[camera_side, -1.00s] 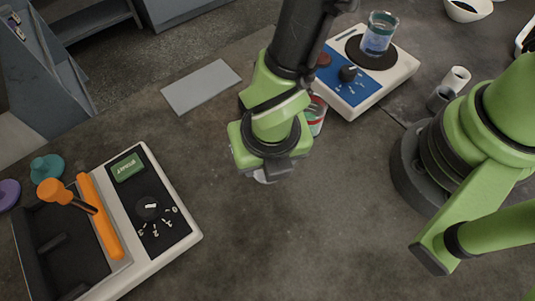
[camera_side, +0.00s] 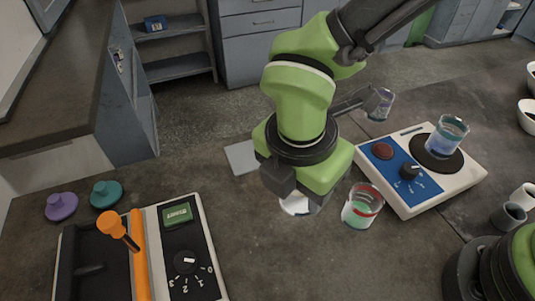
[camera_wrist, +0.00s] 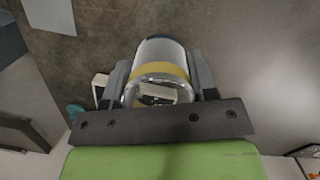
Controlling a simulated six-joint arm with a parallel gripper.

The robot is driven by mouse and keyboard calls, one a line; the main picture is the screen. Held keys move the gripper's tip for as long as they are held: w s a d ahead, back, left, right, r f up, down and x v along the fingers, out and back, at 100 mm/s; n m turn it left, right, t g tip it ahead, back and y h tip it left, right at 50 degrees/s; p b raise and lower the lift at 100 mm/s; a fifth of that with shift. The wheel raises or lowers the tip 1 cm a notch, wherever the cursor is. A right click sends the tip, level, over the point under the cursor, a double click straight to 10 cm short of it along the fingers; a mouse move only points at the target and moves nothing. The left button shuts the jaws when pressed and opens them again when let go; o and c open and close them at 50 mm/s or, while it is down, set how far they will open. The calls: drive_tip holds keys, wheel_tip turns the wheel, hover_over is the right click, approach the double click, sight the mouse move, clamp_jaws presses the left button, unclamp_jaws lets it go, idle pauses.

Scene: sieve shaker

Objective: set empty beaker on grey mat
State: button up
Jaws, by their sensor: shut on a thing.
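My gripper (camera_side: 294,192) is shut on a clear beaker with a yellow band (camera_wrist: 160,72), which looks empty in the wrist view. Its two fingers press on opposite sides of the glass. In the side view only a pale bit of this beaker (camera_side: 296,207) shows below the gripper; whether it touches the table is hard to tell. The flat grey mat (camera_side: 241,157) lies on the table just left of and behind my gripper, partly hidden by it. A corner of a grey sheet, likely the mat (camera_wrist: 50,14), shows at the upper left in the wrist view.
A red-banded beaker with green liquid (camera_side: 362,208) stands close right of my gripper. A beaker of blue liquid (camera_side: 448,134) stands on the hotplate (camera_side: 408,200). A beaker with purplish contents (camera_side: 379,104) stands behind. The shaker (camera_side: 206,255) is at the front left.

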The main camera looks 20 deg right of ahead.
drive_tip(key=w+d+n+y, duration=0.2)
drive_tip(key=w+n, duration=0.8)
drive_tip(key=n, duration=0.3)
drive_tip(key=w+d+n+y, duration=0.1)
drive_tip(key=w+d+n, duration=0.2)
drive_tip(key=w+n, duration=0.85)
drive_tip(key=f, duration=0.3)
drive_tip(key=s+f+n, duration=0.1)
drive_tip(key=f, duration=0.2)
drive_tip(key=s+f+n, duration=0.1)
drive_tip(key=f, duration=0.2)
drive_tip(key=shift+s+f, duration=0.1)
drive_tip(key=shift+f, duration=0.15)
drive_tip(key=o, duration=1)
